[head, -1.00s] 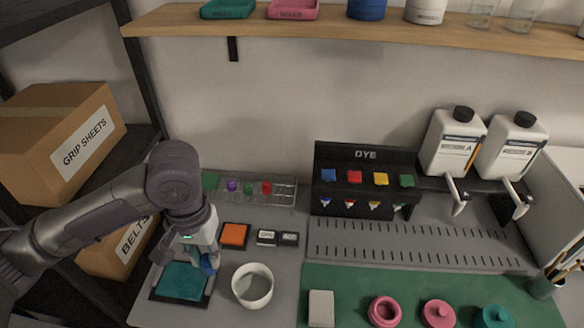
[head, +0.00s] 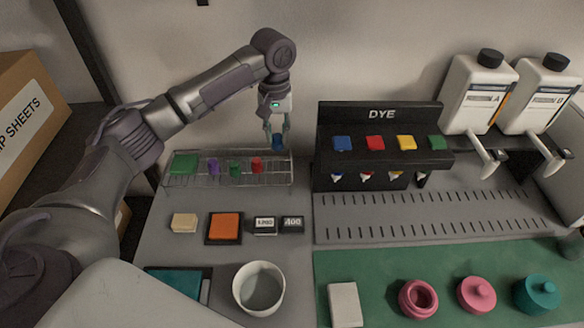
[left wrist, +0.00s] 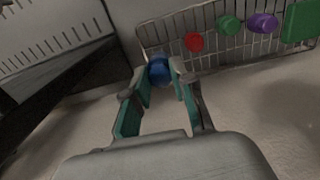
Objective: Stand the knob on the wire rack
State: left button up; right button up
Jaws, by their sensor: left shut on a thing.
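A blue knob (head: 278,142) is held between the fingertips of my left gripper (head: 277,134). It also shows in the left wrist view (left wrist: 159,70), between the teal finger pads. The gripper holds it above or just behind the right end of the wire rack (head: 228,184); the exact height is hard to tell. On the rack stand a red knob (head: 257,164), a green knob (head: 234,169) and a purple knob (head: 213,167), with a green square (head: 184,164) at the left end. My right gripper is not in view.
The black dye stand (head: 380,116) is close to the right of the gripper. In front of the rack lie a beige block (head: 184,222), an orange pad (head: 225,227) and small labelled blocks (head: 265,225). A white bowl (head: 259,288) stands nearer. The rack's right end looks clear.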

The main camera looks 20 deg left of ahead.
aim_at(277, 137)
pick_arm(q)
notch_tip(277, 137, down, 4)
jog(key=shift+s+d+r, duration=0.1)
jog(key=shift+s+d, duration=0.05)
jog(key=shift+f, duration=2.75)
jog(key=o, duration=0.9)
jog(key=shift+f, duration=0.1)
jog(key=shift+o, duration=0.2)
notch_tip(277, 137, up, 12)
jog(key=shift+r, duration=0.2)
